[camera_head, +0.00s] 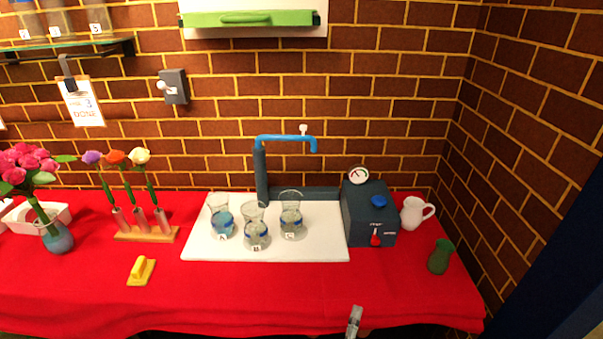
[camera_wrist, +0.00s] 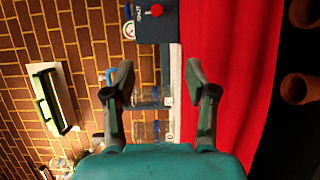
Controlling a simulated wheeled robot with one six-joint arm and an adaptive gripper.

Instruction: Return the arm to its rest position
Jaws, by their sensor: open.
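My gripper (camera_wrist: 160,92) shows in the wrist view with its two dark fingers spread apart and nothing between them. In the head view only a small grey part of my gripper (camera_head: 354,322) shows at the bottom edge, in front of the red table. Behind the fingers in the wrist view are glass jars (camera_wrist: 150,97) and the red cloth (camera_wrist: 225,60), all lying sideways in the picture. My gripper touches nothing that I can see. Most of my arm is out of the head view.
A white board (camera_head: 270,251) holds jars (camera_head: 256,233) under a blue tap (camera_head: 285,138). A dark blue machine (camera_head: 368,213), white pitcher (camera_head: 415,213) and green vase (camera_head: 440,257) stand right. A flower rack (camera_head: 146,234), yellow object (camera_head: 141,270) and rose vase (camera_head: 58,239) stand left. The front middle is clear.

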